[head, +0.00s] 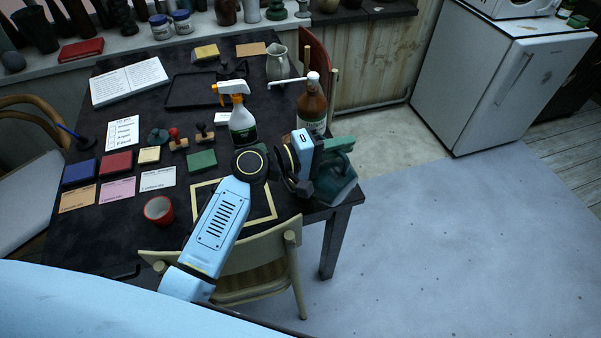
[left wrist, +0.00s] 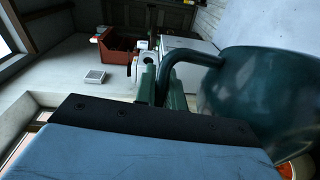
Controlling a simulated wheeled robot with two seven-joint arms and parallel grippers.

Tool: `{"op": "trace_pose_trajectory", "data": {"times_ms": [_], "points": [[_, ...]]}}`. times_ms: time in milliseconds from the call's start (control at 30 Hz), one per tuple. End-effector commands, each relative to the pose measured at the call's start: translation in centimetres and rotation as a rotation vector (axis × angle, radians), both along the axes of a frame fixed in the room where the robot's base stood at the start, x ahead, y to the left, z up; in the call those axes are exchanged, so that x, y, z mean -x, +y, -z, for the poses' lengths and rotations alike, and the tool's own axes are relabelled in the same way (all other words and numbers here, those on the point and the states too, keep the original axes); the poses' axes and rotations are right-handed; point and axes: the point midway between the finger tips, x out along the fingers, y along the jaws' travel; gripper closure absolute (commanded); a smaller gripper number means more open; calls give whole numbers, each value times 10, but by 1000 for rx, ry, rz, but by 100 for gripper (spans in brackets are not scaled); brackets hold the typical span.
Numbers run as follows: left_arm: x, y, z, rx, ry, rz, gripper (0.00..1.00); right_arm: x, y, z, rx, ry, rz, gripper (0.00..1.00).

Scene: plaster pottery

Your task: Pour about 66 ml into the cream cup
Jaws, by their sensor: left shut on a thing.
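My left gripper (head: 334,147) is shut on the handle of a dark teal jug (head: 342,184) at the right edge of the table. In the left wrist view the jug (left wrist: 265,100) fills the right side, its handle between my green fingers (left wrist: 163,88). I cannot tell its exact tilt or what is inside. No cup that is clearly cream shows. A red cup (head: 158,210) stands at the table's front left. My left forearm covers part of a yellow-outlined square (head: 262,214). My right gripper is not in view.
A white spray bottle (head: 242,122) and a brown pump bottle (head: 312,105) stand just behind my gripper. A cream pitcher (head: 278,65) stands farther back. Stamps, ink pads and cards cover the left side. A chair (head: 262,262) is at the front edge.

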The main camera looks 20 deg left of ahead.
Motion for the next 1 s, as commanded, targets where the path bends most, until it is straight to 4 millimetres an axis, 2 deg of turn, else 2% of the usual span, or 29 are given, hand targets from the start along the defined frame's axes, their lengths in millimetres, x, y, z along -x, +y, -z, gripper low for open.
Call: {"op": "trace_pose_trajectory", "data": {"times_ms": [67,167,300,400,833,1000], "points": [[0,-1,-2,-2,-6,0,100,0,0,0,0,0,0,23],[7,-14,4,-77,-48,2,100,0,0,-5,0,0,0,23],[23,-41,18,-202,-117,0,100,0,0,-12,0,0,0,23],[27,-49,35,-302,-175,0,100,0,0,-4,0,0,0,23],[34,-63,55,-445,-259,-2,100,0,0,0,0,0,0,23],[35,-64,57,-461,-269,-3,100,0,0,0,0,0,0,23]]}}
